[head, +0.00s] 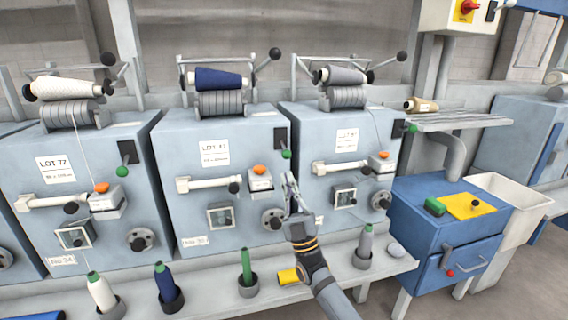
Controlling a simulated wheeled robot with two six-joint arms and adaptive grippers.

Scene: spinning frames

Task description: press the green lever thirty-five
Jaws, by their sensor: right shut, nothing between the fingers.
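Three blue-grey spinning machines stand side by side, each with a green-knobbed lever on a dark plate. The left machine's plate (62,260) reads No 34; the middle machine's plate (195,241) seems to read No 35, the last digit being unclear. The middle machine's green lever (286,154) hangs at its upper right front. The left machine's green lever (122,171) and the right machine's green lever (412,128) also show. My right gripper (290,180) is shut and empty, pointing up just below the middle green lever in the picture. Contact is not visible. My left gripper is out of view.
Orange knobs (260,170), white handles and dials stick out from the machine fronts. Several bobbins, such as a green one (246,266), stand on the front ledge (215,295). A blue cabinet (440,230) and a white bin (515,200) stand at the right.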

